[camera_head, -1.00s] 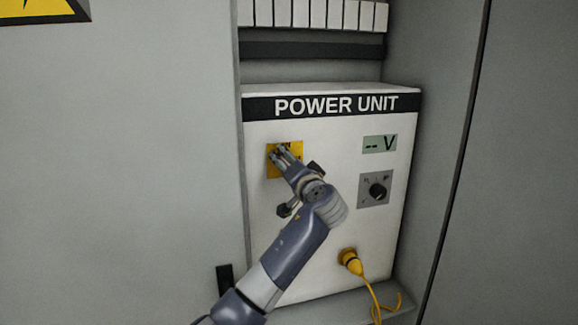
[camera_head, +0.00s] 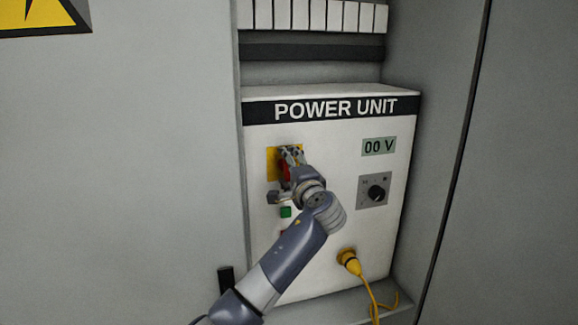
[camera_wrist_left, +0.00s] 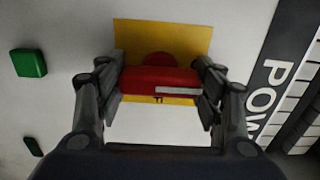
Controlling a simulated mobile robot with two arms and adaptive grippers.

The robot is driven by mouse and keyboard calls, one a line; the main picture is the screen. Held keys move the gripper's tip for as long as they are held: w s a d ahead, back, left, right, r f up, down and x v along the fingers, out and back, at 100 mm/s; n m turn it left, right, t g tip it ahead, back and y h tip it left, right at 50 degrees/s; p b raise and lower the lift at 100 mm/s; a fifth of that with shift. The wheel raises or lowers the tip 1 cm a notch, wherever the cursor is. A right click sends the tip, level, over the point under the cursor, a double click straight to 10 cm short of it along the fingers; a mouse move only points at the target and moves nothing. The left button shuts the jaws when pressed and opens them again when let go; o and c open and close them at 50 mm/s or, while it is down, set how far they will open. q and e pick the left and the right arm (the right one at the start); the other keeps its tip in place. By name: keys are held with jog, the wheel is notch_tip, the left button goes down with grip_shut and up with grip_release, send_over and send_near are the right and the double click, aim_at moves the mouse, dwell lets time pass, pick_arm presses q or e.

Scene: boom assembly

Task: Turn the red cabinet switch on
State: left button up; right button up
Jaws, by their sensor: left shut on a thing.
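The red switch (camera_wrist_left: 160,80) sits on a yellow plate (camera_wrist_left: 185,37) on the front of the white power unit (camera_head: 330,235). In the left wrist view its red handle lies between my two fingers, with a pale stripe along it. In the head view the red switch (camera_head: 285,172) is partly hidden behind my gripper, on its yellow plate (camera_head: 271,163). My left gripper (camera_head: 290,158) is shut on the red switch; it also shows in the left wrist view (camera_wrist_left: 160,85). The display (camera_head: 379,147) reads "00 V". My right gripper is in neither view.
A black knob (camera_head: 376,193) is right of my arm. A green button (camera_head: 286,212) is below the switch. A yellow plug (camera_head: 348,260) with a cable is at the lower right. Grey cabinet walls flank the unit.

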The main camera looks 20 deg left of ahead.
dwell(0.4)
pick_arm(q)
jog(key=o, duration=1)
jog(key=shift+o, duration=0.2)
jog(key=v, duration=1.2)
jog(key=shift+w+f, duration=0.1)
jog(key=shift+f, duration=0.05)
